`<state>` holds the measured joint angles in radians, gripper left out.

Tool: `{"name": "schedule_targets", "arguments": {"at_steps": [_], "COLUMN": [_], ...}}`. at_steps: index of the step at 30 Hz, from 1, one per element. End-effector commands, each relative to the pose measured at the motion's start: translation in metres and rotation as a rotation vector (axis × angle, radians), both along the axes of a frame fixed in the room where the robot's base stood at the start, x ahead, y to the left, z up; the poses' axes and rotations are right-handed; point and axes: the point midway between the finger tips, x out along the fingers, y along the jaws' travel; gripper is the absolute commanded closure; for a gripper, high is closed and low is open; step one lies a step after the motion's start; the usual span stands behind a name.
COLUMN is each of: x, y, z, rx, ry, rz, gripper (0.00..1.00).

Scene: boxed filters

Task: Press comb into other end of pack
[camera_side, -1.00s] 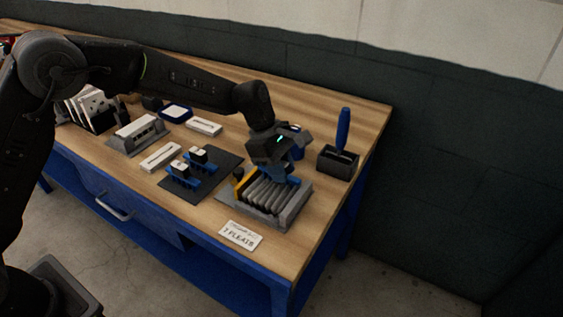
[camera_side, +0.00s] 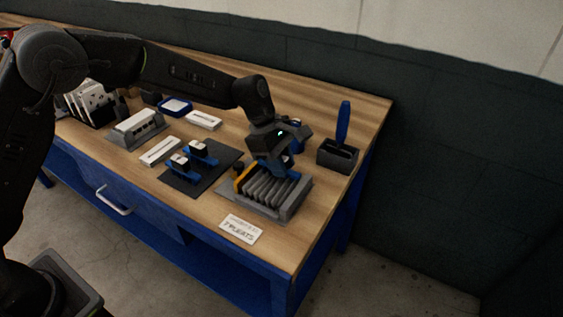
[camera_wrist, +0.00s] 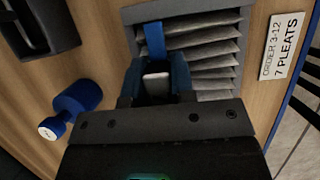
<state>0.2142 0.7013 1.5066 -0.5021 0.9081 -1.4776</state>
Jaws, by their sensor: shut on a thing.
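The pack (camera_side: 270,190) is a row of grey pleats lying in a grey holder (camera_side: 297,200) at the table's right front. In the wrist view the pleats (camera_wrist: 212,62) lie beyond my fingers. My gripper (camera_side: 280,168) is over the back part of the pack. In the wrist view my gripper (camera_wrist: 156,82) is shut on a comb with a pale grip (camera_wrist: 157,84). The comb's blue bar (camera_wrist: 155,40) reaches over the pleats' left edge. I cannot tell how deep its teeth sit. An orange part (camera_side: 242,178) stands at the pack's left end.
Two blue pieces with white tops (camera_side: 197,149) lie on a dark mat (camera_side: 212,178) left of the pack. A dark box with a blue-handled tool (camera_side: 343,122) stands at right. A "7 PLEATS" card (camera_side: 240,228) lies in front. A blue roller-shaped thing (camera_wrist: 78,105) stands nearby.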

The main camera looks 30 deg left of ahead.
Motion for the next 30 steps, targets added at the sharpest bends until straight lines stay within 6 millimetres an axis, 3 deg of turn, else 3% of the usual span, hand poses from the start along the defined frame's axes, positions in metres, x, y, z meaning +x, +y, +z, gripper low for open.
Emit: {"name": "schedule_targets", "arguments": {"at_steps": [30], "x": [0.000], "y": [0.000], "z": [-0.012], "rx": [0.000], "ry": [0.001], "rz": [0.001], "gripper": [0.96]}}
